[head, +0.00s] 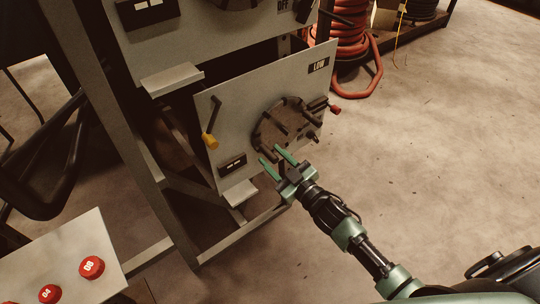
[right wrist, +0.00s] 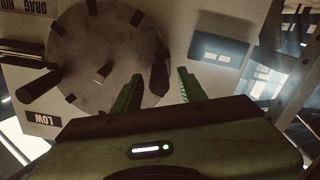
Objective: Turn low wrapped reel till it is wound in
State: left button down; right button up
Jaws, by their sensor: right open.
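The low reel (head: 283,125) is a dark round disc with several pegs standing out from it, on the grey lower panel (head: 235,100) marked LOW. My right gripper (head: 274,158) is open and empty in front of the reel's lower edge, its green fingers pointing at the panel. In the right wrist view the reel (right wrist: 95,50) fills the upper left. A dark peg (right wrist: 160,72) shows between the two green fingers (right wrist: 158,88), near the left one; I cannot tell whether they touch. My left gripper is not in view.
A yellow-handled crank (head: 210,138) is left of the reel and a red knob (head: 335,109) is at its right. A small dark display (head: 232,166) sits below. A ledge (head: 241,193) juts out underneath. Red buttons (head: 92,267) are at lower left.

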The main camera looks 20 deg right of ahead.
jog(key=shift+x, duration=1.15)
jog(key=shift+c, duration=0.3)
grip_shut()
jog(key=shift+f, duration=0.1)
